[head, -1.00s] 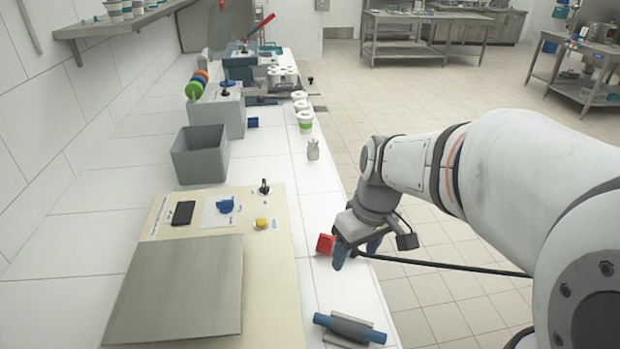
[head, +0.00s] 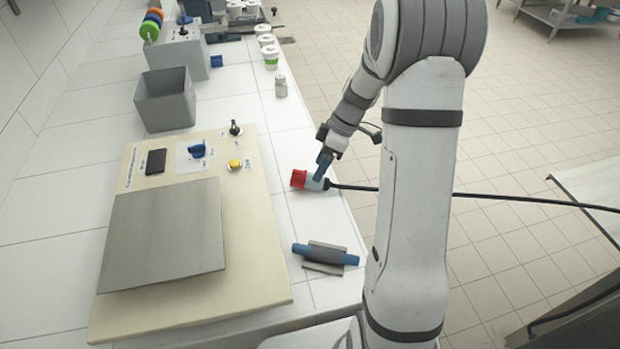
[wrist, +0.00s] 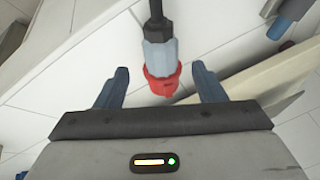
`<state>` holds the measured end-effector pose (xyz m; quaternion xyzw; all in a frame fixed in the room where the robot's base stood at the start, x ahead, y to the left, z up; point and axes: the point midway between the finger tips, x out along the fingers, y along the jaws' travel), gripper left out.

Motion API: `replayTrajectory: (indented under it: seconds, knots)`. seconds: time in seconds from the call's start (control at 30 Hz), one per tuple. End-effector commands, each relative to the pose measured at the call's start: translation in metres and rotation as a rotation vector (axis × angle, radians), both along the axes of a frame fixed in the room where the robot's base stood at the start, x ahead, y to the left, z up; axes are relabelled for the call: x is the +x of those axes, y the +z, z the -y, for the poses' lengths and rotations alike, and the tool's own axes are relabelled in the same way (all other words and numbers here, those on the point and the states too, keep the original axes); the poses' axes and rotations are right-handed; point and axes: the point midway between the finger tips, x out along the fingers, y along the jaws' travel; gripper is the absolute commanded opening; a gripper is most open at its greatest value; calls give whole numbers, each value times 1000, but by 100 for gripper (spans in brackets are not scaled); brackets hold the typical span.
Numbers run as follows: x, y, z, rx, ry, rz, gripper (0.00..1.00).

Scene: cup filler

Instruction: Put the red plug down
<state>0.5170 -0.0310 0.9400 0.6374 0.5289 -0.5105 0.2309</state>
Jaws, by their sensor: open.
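The red plug (head: 299,179) has a red front end, a grey body and a black cable that runs off to the right. It lies on the white counter near its right edge. My gripper (head: 324,166) is at the plug's grey body in the head view. In the wrist view the plug (wrist: 160,72) sits between the two blue fingers of my gripper (wrist: 159,88), with a gap on both sides. My gripper is open and does not hold the plug.
A blue and grey roller-like tool (head: 325,256) lies on the counter nearer the front. A beige panel (head: 262,262) with a metal plate, a blue knob and a yellow button is to the left. A grey bin (head: 165,100) and several cups (head: 270,54) stand farther back.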

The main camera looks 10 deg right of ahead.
Motion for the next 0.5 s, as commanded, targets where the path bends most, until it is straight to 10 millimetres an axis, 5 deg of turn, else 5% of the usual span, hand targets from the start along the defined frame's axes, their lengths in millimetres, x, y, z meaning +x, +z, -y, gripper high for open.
replayTrajectory:
  seconds: [0.23, 0.5]
  knots:
    - [-3, -29, -20, 0, 0, -3, 63]
    - [-3, -36, -22, -1, -2, 0, 63]
